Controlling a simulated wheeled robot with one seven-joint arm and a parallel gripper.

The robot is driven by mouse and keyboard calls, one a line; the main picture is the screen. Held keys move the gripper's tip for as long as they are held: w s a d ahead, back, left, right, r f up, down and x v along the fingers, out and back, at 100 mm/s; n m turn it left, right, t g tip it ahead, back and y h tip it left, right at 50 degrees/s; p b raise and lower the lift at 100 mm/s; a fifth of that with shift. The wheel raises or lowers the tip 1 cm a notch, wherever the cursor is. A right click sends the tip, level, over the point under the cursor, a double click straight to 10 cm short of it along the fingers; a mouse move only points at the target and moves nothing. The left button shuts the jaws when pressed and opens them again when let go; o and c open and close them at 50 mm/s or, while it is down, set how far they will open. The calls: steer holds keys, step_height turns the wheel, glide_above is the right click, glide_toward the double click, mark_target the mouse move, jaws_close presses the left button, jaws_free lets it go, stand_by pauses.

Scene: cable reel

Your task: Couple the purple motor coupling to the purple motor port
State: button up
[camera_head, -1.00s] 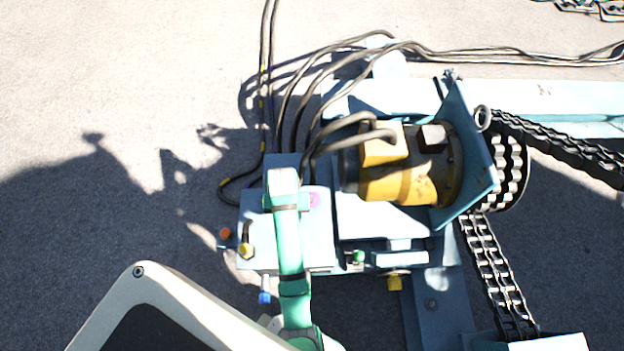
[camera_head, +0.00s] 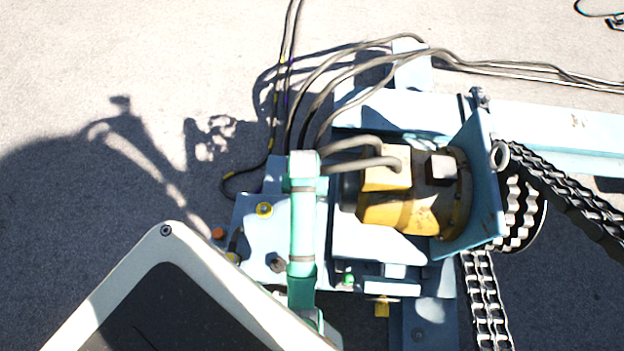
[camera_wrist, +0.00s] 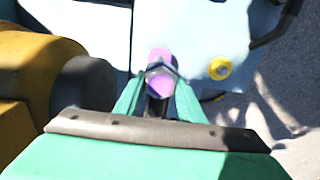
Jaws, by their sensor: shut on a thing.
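In the wrist view my gripper (camera_wrist: 158,100) has its two green fingers closed around the purple motor coupling (camera_wrist: 160,80), which shows a purple face inside a metallic hexagonal rim. Just beyond it is a purple patch, the purple motor port (camera_wrist: 159,53), on the light blue panel. The two overlap in this view; I cannot tell whether they touch or are joined. In the head view my green arm covers the gripper, the coupling and the purple port.
A yellow port (camera_wrist: 220,68) sits right of the purple one. The yellow motor (camera_head: 400,195) stands right of my arm, with grey hoses (camera_head: 350,58) arching behind it. Orange (camera_head: 217,234) and green (camera_head: 348,280) fittings line the box. A chain (camera_head: 575,200) lies at right.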

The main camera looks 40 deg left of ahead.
steer(key=shift+w+f, duration=0.15)
steer(key=shift+w, duration=0.05)
steer(key=shift+f, duration=4.25)
steer(key=shift+s, duration=0.1)
steer(key=shift+f, duration=0.45)
steer(key=o, duration=1.2)
steer(key=shift+o, duration=0.2)
